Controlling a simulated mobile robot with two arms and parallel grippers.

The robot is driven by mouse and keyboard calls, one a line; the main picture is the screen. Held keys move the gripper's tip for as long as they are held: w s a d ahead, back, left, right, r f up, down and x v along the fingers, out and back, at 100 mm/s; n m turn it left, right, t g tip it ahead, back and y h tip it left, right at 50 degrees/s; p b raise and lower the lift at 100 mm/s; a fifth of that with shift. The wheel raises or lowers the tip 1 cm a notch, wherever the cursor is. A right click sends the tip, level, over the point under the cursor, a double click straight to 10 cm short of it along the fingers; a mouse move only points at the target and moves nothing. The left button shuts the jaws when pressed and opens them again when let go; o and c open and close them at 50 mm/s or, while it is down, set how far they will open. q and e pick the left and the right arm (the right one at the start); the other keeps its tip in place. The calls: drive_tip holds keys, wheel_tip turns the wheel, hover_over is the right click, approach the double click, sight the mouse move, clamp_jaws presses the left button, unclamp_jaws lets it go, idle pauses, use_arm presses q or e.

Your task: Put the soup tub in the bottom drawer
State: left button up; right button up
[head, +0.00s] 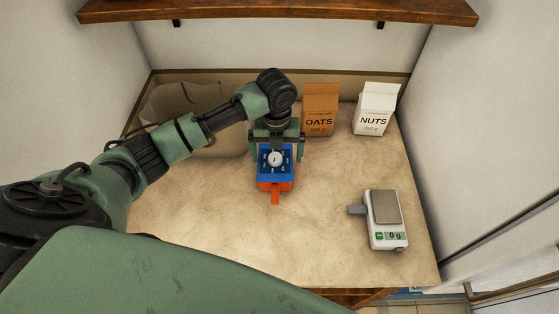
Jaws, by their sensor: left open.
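My left gripper (276,154) reaches down over the middle of the counter with its two fingers apart. A blue box with a white dial (275,170) and an orange lower part is between and just in front of the fingers; I cannot tell whether they touch it. No thing that I can clearly tell to be the soup tub shows. No drawer can be made out; only a wooden edge (355,297) shows below the counter front. My right gripper is not in view.
A brown oats carton (320,110) and a white nuts carton (374,110) stand at the back. A scale (388,218) reading 0 g is at the right. A large beige shape (215,140) is partly behind my arm. A shelf (280,10) hangs above.

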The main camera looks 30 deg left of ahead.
sight(275, 168)
use_arm(q)
drive_tip(key=shift+s+f+p, duration=0.45)
drive_tip(key=shift+f, duration=0.35)
wheel_tip(275, 168, down, 4)
drive_tip(key=shift+a+r+p, duration=0.1)
drive_tip(key=shift+p, duration=0.65)
drive_tip(key=shift+w+f, duration=0.15)
drive_tip(key=shift+f, duration=0.3)
drive_tip(key=shift+r, duration=0.1)
drive_tip(key=c, duration=1.7)
